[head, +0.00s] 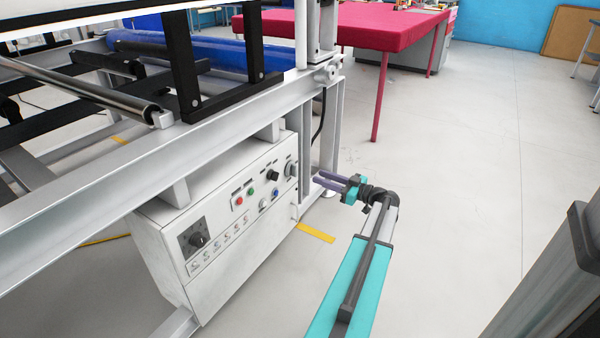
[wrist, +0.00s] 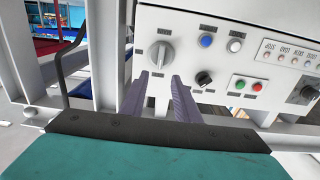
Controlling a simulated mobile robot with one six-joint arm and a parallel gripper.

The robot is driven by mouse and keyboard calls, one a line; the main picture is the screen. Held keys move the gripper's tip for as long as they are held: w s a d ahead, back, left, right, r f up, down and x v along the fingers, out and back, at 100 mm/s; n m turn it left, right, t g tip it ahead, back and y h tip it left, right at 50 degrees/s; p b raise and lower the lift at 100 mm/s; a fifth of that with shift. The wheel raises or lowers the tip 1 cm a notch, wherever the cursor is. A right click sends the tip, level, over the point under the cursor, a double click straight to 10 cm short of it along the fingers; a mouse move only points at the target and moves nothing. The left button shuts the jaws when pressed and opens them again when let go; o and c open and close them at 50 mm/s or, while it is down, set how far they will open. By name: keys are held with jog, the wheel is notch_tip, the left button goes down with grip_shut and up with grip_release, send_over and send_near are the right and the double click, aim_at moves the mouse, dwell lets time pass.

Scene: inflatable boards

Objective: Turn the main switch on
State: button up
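A white control panel (head: 225,215) hangs under the machine frame. A grey rotary switch (head: 291,170) sits at its right end, and it also shows in the wrist view (wrist: 161,54) with its grip bar close to upright. A black rotary knob on a dark plate (head: 197,240) sits at the panel's other end. My gripper (head: 318,178) is open and empty, to the right of the panel. In the wrist view its two purple fingers (wrist: 159,77) point toward the grey switch, apparently short of it.
Between the knobs are a red button (head: 239,201), a green button (head: 250,191), a small black knob (head: 272,175) and a blue button (head: 275,191). A frame post (head: 334,130) stands close behind my gripper. Open floor (head: 455,200) lies to the right.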

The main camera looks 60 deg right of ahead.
aim_at(293, 170)
jog(key=w+b, duration=0.2)
jog(key=w, duration=0.8)
jog(key=shift+w+b, duration=0.15)
jog(key=shift+b, duration=0.2)
jog(key=shift+c, duration=0.2)
grip_shut()
